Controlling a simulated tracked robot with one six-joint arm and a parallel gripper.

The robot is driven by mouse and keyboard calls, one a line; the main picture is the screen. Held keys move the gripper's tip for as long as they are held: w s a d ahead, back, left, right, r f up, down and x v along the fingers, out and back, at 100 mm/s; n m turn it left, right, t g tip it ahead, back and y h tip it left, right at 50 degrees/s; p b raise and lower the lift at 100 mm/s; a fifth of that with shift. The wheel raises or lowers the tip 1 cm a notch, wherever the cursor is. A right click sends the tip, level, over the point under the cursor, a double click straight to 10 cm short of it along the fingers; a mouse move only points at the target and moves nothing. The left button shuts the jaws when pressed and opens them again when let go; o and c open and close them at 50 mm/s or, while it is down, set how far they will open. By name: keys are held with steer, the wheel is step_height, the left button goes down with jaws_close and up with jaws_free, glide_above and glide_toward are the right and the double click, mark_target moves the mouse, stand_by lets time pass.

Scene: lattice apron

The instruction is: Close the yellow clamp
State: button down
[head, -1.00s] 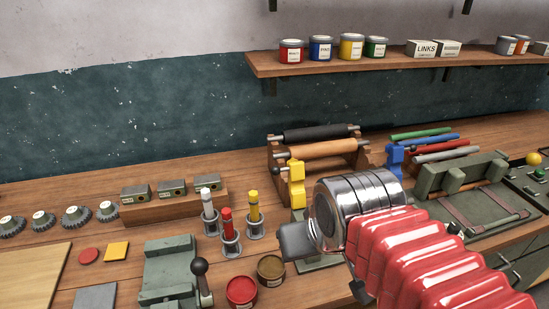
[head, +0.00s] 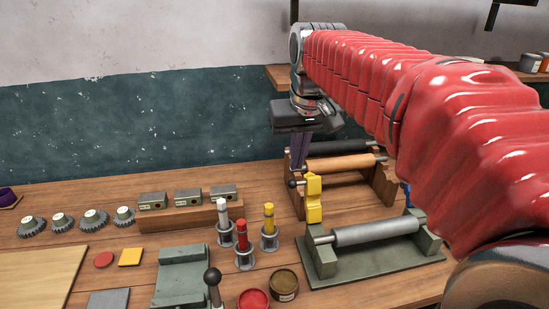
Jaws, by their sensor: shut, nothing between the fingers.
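The yellow clamp (head: 314,198) stands upright at the left end of a green stand (head: 385,257) that carries a grey roller (head: 375,231). A lever with a dark ball knob (head: 292,184) juts to the left near the clamp's top. My gripper (head: 301,165) points down above and behind the yellow clamp in the picture, with its dark fingers together and nothing between them. I cannot tell its exact distance from the clamp. A blue clamp (head: 405,192) shows only in part at the right, mostly hidden by my red arm.
A wooden rack with a black roller (head: 335,146) and an orange roller (head: 342,162) stands just behind the clamp. Several upright tubes in holders, such as the red one (head: 242,237), and open tins (head: 283,285) stand to the left. My arm covers the right side.

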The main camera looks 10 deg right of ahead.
steer(key=w+g, duration=0.1)
steer(key=w, duration=0.8)
steer(key=shift+d+r, duration=0.2)
steer(key=shift+d, duration=0.05)
steer(key=shift+w, duration=0.15)
step_height(320, 180, down, 9)
steer(key=s, duration=0.2)
steer(key=shift+f, duration=0.15)
stand_by(0.4)
